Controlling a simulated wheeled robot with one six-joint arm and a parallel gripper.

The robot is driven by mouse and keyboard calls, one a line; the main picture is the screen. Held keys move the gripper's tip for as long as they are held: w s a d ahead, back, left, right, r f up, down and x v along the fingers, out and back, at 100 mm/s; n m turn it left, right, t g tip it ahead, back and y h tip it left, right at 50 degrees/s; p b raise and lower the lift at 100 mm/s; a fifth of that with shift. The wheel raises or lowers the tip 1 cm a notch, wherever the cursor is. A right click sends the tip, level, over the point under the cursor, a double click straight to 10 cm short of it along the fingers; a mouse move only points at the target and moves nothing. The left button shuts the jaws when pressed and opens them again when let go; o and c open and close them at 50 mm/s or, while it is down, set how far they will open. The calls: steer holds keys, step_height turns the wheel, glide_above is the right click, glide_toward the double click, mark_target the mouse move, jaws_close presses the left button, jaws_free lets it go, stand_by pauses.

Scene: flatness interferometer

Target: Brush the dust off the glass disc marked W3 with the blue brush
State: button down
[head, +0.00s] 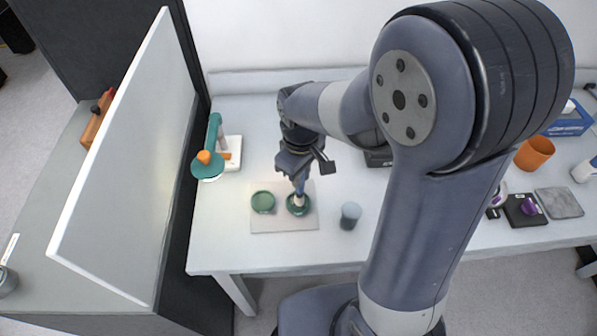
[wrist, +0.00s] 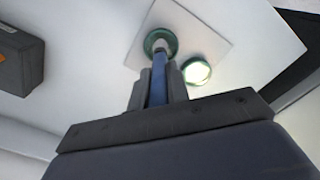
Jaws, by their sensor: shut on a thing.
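My gripper (head: 298,182) is shut on the blue brush (wrist: 158,82) and points down over a pale square mat (head: 285,223). The brush's pale tip is at the right-hand green-rimmed disc (head: 298,205) in the head view. In the wrist view the tip overlaps that disc (wrist: 149,42); whether the bristles touch the glass I cannot tell. A second green disc (head: 263,202) lies to its left on the mat; in the wrist view it shows a bright glare (wrist: 197,71). No W3 mark or dust is readable on either disc.
A grey cylinder (head: 350,215) stands right of the mat. A teal instrument (head: 208,168) with an orange knob stands left, near a white upright panel (head: 135,160). An orange cup (head: 534,153), grey slab (head: 559,203) and blue box (head: 572,120) are far right. The bench front is clear.

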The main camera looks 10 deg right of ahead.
steer(key=shift+s+d, duration=0.4)
steer(key=shift+s, duration=0.05)
steer(key=shift+s+d, duration=0.2)
steer(key=shift+r, duration=0.1)
steer(key=shift+r+p, duration=0.45)
steer(key=shift+p, duration=0.05)
steer(key=shift+w+a, duration=0.1)
steer(key=shift+w, duration=0.05)
